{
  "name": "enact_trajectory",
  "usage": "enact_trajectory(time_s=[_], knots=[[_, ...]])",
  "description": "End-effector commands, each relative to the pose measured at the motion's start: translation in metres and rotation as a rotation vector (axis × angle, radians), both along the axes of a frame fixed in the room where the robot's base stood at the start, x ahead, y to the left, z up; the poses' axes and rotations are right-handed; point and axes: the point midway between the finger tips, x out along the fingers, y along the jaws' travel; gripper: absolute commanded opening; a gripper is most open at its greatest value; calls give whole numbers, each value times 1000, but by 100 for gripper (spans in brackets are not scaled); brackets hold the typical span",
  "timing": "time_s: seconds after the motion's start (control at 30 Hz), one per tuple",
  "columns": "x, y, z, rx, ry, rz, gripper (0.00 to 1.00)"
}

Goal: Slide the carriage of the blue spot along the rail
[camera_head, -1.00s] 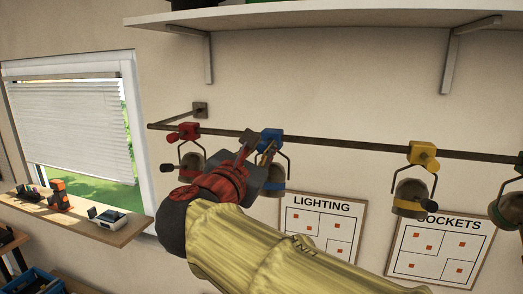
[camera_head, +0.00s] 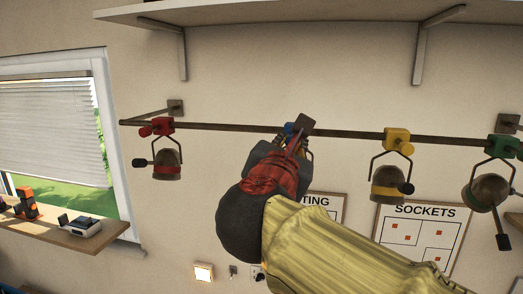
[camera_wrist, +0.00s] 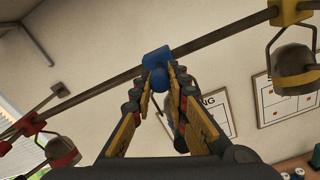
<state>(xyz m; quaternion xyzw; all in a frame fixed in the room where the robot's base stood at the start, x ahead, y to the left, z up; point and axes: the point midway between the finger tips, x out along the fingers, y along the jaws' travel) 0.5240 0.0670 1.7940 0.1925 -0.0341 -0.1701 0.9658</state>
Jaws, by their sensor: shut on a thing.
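The blue carriage (camera_wrist: 157,58) sits on the dark rail (camera_wrist: 215,39), with a round blue knob facing me. In the wrist view my gripper (camera_wrist: 160,76) has its two fingers closed on this knob from both sides. The blue spot's lamp (camera_wrist: 178,128) hangs below, mostly hidden behind the fingers. In the head view only a bit of the blue carriage (camera_head: 288,128) shows beside my gripper (camera_head: 300,130), between the red and yellow carriages. The rail (camera_head: 230,127) runs across the wall.
A red carriage (camera_head: 160,126) with its lamp is to the left, a yellow one (camera_head: 397,138) to the right, and a green one (camera_head: 502,146) farther right. The rail between blue and yellow is clear. A shelf (camera_head: 290,12) is above; a sockets board (camera_head: 420,235) hangs below.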

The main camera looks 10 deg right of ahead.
Motion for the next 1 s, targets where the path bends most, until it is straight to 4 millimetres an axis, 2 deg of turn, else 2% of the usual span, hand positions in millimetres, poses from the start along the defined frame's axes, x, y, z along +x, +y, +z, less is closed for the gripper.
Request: enact_trajectory(time_s=[0.1,0.37,0.4,0.7,1.0], knots=[[-3,-7,-1,-2,1,-2,0],[-3,-6,0,-2,2,0,0],[-2,-6,0,-2,2,0,17],[-2,-6,0,-2,2,0,34],[-3,-6,0,-1,0,1,35]])
